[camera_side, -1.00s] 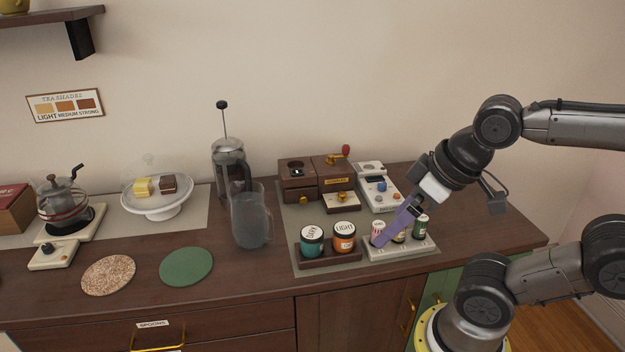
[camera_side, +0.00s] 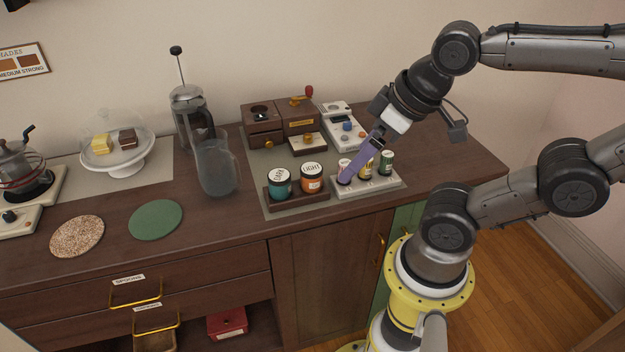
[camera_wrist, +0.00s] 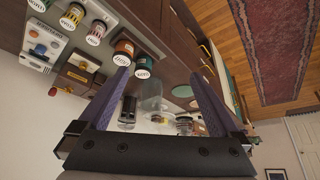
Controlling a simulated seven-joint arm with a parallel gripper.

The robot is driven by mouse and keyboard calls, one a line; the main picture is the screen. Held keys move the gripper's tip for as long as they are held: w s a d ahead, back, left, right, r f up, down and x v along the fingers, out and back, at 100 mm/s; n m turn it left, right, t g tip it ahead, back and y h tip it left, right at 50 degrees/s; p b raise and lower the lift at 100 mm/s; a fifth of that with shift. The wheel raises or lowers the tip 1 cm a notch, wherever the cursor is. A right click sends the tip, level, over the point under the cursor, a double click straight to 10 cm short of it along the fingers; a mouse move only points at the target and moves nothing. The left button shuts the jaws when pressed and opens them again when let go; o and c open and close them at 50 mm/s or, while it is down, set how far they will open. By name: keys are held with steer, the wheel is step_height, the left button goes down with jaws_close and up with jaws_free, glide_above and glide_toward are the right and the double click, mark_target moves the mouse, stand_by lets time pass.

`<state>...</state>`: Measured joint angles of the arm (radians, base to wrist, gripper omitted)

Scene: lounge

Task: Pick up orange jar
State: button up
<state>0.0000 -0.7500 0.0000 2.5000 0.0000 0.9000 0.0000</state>
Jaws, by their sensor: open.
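The orange jar (camera_side: 312,184) with a white lid stands upright in a dark wooden tray (camera_side: 297,198), right of the teal jar (camera_side: 279,186). In the wrist view the orange jar (camera_wrist: 123,50) is near the tip of the left finger, with the teal jar (camera_wrist: 143,68) close by. My gripper (camera_side: 346,177) has purple fingers pointing down-left in the side view. Its tips appear over the pale canister rack, right of the orange jar, hiding part of one canister. In the wrist view my gripper (camera_wrist: 160,76) is open, with nothing held between its fingers.
The pale rack (camera_side: 372,187) holds small canisters beside the jar tray. Behind are a wooden grinder box (camera_side: 300,124) and a white device (camera_side: 343,122). A glass pitcher (camera_side: 216,170) and French press (camera_side: 190,110) stand left. The counter right of the rack is clear.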

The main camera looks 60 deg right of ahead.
stand_by(0.4)
steer(key=w+r+m+g, duration=0.1)
steer(key=w+r+m, duration=0.25)
steer(key=m, duration=0.45)
steer(key=m+g+y, duration=0.1)
steer(key=m+g, duration=0.3)
steer(key=m, duration=0.5)
glide_above(311, 167)
steer(key=a, duration=0.1)
step_height(311, 167, down, 3)
steer(key=shift+m+g+y, duration=0.3)
steer(key=shift+m+y, duration=0.1)
steer(key=shift+m, duration=0.1)
steer(key=f, duration=0.4)
steer(key=d+f, duration=0.1)
steer(key=f, duration=0.2)
steer(key=d+f, duration=0.1)
steer(key=f, duration=0.3)
steer(key=shift+s+d+f, duration=0.1)
steer(key=shift+f, duration=0.2)
steer(key=shift+a+f, duration=0.25)
steer(key=shift+f, duration=0.6)
steer(key=shift+a+f, duration=0.2)
steer(key=shift+f, duration=0.65)
steer(key=shift+a+f, duration=0.25)
steer(key=shift+f, duration=0.6)
steer(key=shift+r, duration=0.1)
jaws_close()
